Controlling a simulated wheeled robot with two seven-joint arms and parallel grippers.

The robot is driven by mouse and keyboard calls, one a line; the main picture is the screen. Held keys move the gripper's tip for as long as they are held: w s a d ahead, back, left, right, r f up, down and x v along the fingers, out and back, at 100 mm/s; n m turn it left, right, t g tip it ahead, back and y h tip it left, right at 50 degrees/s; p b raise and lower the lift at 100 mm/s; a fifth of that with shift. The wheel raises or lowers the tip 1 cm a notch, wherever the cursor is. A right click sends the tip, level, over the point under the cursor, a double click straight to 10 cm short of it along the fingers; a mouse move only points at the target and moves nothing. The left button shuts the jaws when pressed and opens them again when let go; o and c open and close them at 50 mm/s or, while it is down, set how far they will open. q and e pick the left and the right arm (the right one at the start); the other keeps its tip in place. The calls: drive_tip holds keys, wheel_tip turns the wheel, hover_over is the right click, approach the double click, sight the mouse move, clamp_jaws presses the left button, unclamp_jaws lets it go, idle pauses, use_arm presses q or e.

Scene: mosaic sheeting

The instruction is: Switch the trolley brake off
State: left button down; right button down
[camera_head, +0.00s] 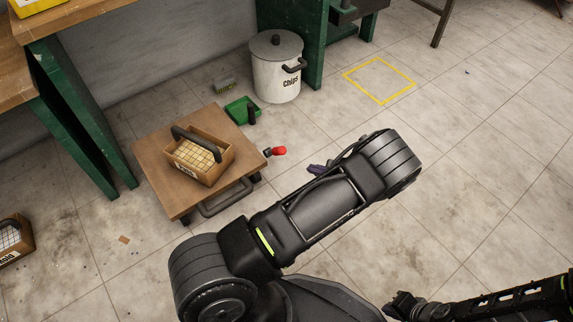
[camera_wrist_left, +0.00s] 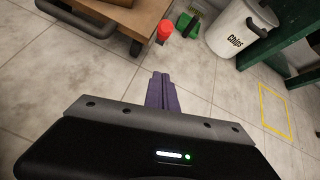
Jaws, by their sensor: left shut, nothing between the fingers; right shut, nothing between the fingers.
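The trolley (camera_head: 155,160) is a low brown wooden platform on dark wheels, left of centre in the head view. Its corner also shows at the top of the left wrist view (camera_wrist_left: 143,17). A red-tipped brake lever (camera_head: 278,151) sticks out at its right corner; the red tip is in the left wrist view (camera_wrist_left: 164,31) too. My left gripper (camera_head: 317,169) has purple fingers, pressed together and empty in the left wrist view (camera_wrist_left: 161,76). They are apart from the lever, to its lower right in the head view. My right gripper (camera_head: 392,308) is low at the right, shut, far from the trolley.
A box of tiles (camera_head: 218,174) with a dark handle stands on the trolley. Behind are a green dustpan (camera_head: 240,109) and a white Chips bin (camera_head: 276,78). A green-legged bench (camera_head: 75,100) stands left. A yellow square (camera_head: 351,75) marks clear floor at the back right.

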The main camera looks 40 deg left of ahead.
sight(274, 152)
use_arm(q)
drive_tip(key=shift+a+f, duration=0.1)
drive_tip(key=shift+f, duration=0.3)
use_arm(e)
drive_tip(key=shift+w+f, duration=0.1)
drive_tip(key=shift+f, duration=0.3)
